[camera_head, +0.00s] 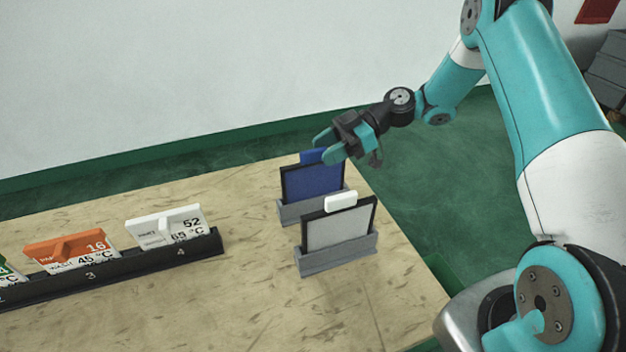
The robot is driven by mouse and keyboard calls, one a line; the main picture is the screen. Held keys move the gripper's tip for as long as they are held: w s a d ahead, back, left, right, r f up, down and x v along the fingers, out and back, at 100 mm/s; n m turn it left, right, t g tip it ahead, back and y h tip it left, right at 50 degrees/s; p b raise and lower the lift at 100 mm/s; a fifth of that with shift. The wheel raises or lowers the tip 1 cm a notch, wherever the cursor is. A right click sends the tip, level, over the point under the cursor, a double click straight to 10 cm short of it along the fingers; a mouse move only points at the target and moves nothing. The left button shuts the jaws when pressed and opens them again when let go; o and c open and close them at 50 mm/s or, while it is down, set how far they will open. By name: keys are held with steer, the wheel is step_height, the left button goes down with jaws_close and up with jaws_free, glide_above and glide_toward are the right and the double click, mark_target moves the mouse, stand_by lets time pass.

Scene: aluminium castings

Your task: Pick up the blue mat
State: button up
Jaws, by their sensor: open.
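The blue mat (312,183) stands upright in a grey holder near the back right of the table. It has a dark frame and a blue tab (310,156) at its top. My gripper (333,147) is at the top of the blue mat, with its teal fingers open near the tab. One finger overlaps the tab in the picture, and I cannot tell whether it touches. The lower edge of the mat is hidden in its holder (290,212).
A light grey mat (340,228) with a white tab stands in a second grey holder (338,257) just in front. A dark rack (120,267) with an orange card (70,250) and a white card (168,226) is at the left. The table (235,310) is bare at the front.

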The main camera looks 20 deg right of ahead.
steer(key=shift+x, duration=1.35)
jaws_close()
